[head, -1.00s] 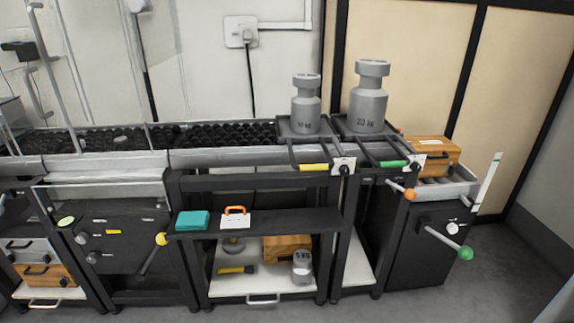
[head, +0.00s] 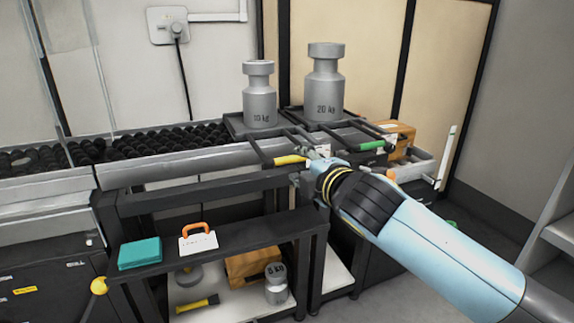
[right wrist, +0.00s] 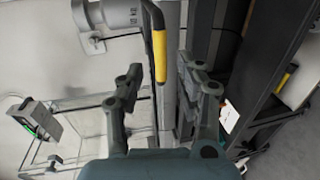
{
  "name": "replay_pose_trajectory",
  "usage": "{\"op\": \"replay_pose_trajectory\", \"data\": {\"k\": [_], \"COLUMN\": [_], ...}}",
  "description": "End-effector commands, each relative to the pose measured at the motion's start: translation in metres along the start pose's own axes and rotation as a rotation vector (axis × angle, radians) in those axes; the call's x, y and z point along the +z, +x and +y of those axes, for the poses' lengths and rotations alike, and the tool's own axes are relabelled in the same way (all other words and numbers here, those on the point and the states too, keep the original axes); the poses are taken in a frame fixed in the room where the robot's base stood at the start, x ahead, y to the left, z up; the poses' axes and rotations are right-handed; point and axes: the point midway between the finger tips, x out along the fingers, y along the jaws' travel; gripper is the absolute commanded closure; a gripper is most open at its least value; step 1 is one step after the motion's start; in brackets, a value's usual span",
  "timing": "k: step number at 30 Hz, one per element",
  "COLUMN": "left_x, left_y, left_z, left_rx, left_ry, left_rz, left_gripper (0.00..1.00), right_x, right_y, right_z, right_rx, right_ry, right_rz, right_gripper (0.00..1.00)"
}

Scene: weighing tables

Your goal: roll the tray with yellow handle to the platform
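The tray with the yellow handle (head: 235,122) is a dark tray on the table top, carrying a grey 10 kg weight (head: 259,95). Its yellow handle (head: 290,160) sticks out at the front. My right gripper (head: 304,160) is at this handle, partly hidden by its own wrist. In the right wrist view, the yellow handle (right wrist: 160,57) lies ahead, between the lines of the two spread fingers of my right gripper (right wrist: 160,80); they look open. I cannot tell which surface is the platform; a black roller bed (head: 165,141) lies left of the tray. My left gripper is not in view.
A second tray with a green handle (head: 371,146) and a 20 kg weight (head: 325,82) stands close on the right. A teal box (head: 139,253) and an orange-handled white item (head: 198,242) lie on the lower shelf.

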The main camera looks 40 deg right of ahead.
Motion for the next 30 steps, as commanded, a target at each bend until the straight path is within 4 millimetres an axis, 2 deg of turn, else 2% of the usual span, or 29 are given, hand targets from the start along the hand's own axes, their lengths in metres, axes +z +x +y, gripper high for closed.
{"op": "replay_pose_trajectory", "data": {"k": [3, 9, 14, 21, 30], "left_x": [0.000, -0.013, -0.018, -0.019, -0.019], "left_y": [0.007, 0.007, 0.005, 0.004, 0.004], "left_z": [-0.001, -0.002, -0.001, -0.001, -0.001], "left_rx": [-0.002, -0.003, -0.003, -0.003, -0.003], "left_ry": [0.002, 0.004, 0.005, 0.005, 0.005], "left_rz": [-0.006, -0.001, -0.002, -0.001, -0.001], "left_gripper": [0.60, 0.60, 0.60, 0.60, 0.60], "right_x": [0.000, 0.000, 0.000, 0.000, 0.000], "right_y": [0.025, 0.053, 0.061, 0.061, 0.061], "right_z": [-0.003, -0.003, -0.002, -0.001, -0.001], "right_rx": [-0.001, -0.002, -0.002, -0.002, -0.002], "right_ry": [0.000, 0.001, 0.000, 0.000, 0.001], "right_rz": [-0.001, -0.001, 0.000, 0.000, 0.000], "right_gripper": [0.64, 0.64, 0.64, 0.64, 1.00]}}
